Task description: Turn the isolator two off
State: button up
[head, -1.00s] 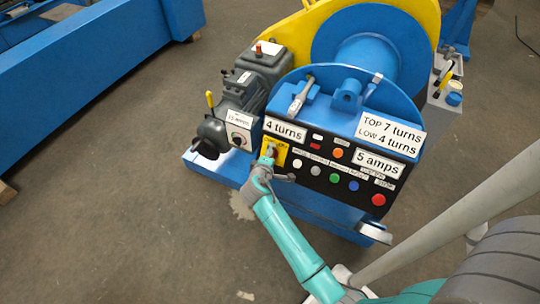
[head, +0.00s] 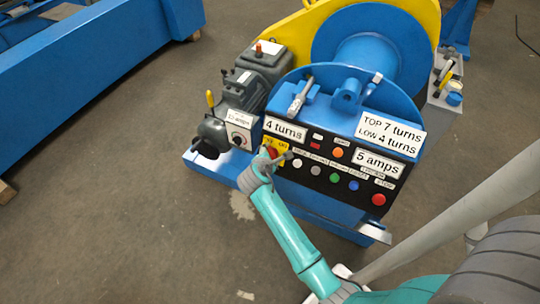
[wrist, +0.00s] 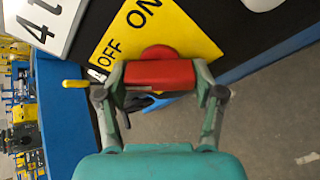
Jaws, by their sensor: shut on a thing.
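The isolator has a red handle (wrist: 158,74) on a yellow plate (wrist: 190,35) marked OFF and ON, at the left end of the black control panel (head: 325,172). In the head view the handle (head: 272,152) shows just above my gripper (head: 268,158), which hides part of the plate. I cannot tell which mark the handle points to.
Right of the isolator are several coloured buttons, with a red one (head: 378,199) at the far end. A motor (head: 240,95) with a small dial (head: 238,140) stands to the left. The blue drum (head: 365,60) is behind. The floor in front is clear.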

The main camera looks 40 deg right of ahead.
dwell(0.4)
jog(key=o, duration=1.1)
jog(key=shift+o, duration=0.2)
jog(key=shift+a, duration=0.1)
jog(key=v, duration=1.2)
